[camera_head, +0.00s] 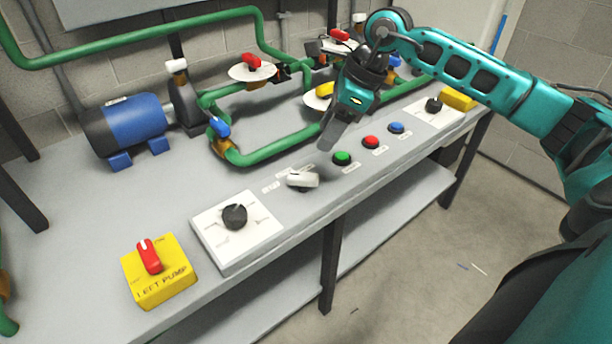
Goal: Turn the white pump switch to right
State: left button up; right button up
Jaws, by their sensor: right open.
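The white pump switch (303,180) is a short white handle on the front part of the grey bench, with small labels beside it. Its handle lies roughly sideways in the picture. My right gripper (328,140) comes in from the right on a teal arm and is open and empty. It hangs above the bench, up and to the right of the white switch, apart from it. My left gripper is not in view.
Green (342,158), red (370,142) and blue (396,128) buttons line the bench right of the switch. A black knob (235,216) on a white plate and a yellow left pump box (160,272) stand left. Green pipes (270,152) and a blue motor (125,125) lie behind.

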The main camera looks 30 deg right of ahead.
aim_at(304, 175)
jog(key=x, duration=0.4)
jog(key=b+x, duration=0.1)
jog(key=x, duration=0.3)
jog(key=d+x, duration=0.1)
jog(key=x, duration=0.3)
jog(key=shift+w+a+f, duration=0.1)
jog(key=shift+f, duration=0.35)
grip_shut()
